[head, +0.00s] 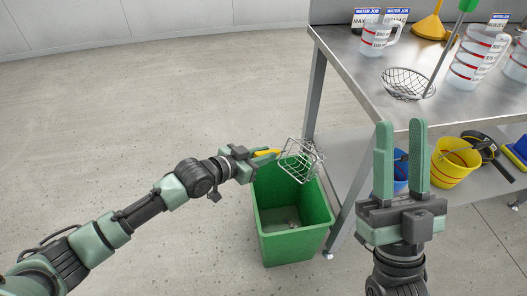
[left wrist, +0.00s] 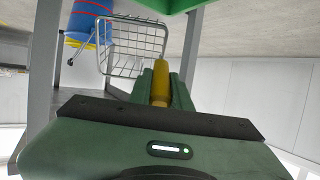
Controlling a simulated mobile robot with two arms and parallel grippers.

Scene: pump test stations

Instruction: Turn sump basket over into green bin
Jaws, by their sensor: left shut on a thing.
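The sump basket (head: 302,160) is a small wire basket with a yellow handle (head: 266,153). My left gripper (head: 250,157) is shut on that handle and holds the basket above the green bin (head: 291,246), over its back part. The basket is tipped over and looks empty; its exact angle is hard to tell. The left wrist view, itself upside down, shows the wire basket (left wrist: 137,47) beyond the yellow handle (left wrist: 161,82). Small greyish bits (head: 293,224) lie on the bin's floor. My right gripper (head: 402,160) is open and empty, fingers upright, right of the bin.
A steel table (head: 345,62) stands at the right, its leg close beside the bin. On it are measuring jugs (head: 378,40), a round wire strainer (head: 408,84) and a yellow funnel (head: 431,27). A yellow bucket (head: 452,168) stands on its lower shelf. The floor at left is clear.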

